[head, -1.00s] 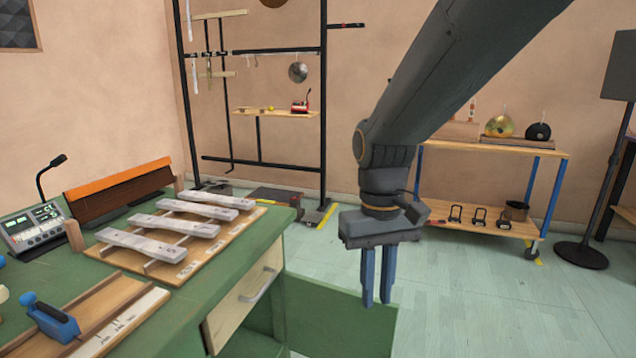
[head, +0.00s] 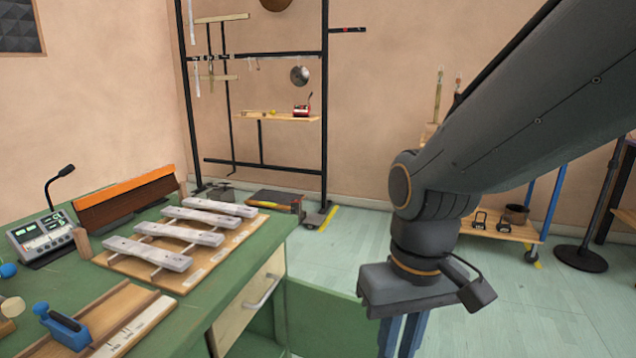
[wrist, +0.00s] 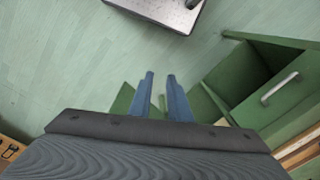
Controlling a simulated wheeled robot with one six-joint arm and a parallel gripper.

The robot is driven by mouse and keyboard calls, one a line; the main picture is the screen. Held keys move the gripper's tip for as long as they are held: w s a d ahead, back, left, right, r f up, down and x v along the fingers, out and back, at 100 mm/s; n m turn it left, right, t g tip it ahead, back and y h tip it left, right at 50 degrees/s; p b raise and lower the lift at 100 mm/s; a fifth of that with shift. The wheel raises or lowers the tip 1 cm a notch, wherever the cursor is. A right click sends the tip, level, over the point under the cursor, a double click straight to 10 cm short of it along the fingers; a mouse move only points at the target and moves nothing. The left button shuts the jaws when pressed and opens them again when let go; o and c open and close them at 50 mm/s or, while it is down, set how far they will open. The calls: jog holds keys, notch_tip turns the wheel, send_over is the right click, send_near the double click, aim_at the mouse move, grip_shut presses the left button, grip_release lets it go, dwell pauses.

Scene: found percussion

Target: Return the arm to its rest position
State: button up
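My gripper (head: 402,336) hangs from my arm at the lower right of the head view, pointing down, with its blue fingertips cut off by the bottom edge. In the wrist view, the two blue fingers (wrist: 161,76) stand apart with a gap between them and hold nothing. The gripper is in the air to the right of the green workbench (head: 235,262), clear of its top.
Metal bars on a wooden board (head: 185,232) lie on the bench. A wooden drawer front (head: 245,310) with a handle faces my gripper's side. A low platform (head: 275,198) stands on the floor by the black rack (head: 324,110). Open floor lies around.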

jog(key=d+r+m+p, duration=0.2)
jog(key=d+r+p, duration=0.6)
jog(key=p, duration=0.7)
jog(key=shift+s+d+r+m+h, duration=0.15)
jog(key=shift+s+r+m+h, duration=0.2)
jog(key=shift+r, duration=0.2)
jog(key=shift+w, duration=0.1)
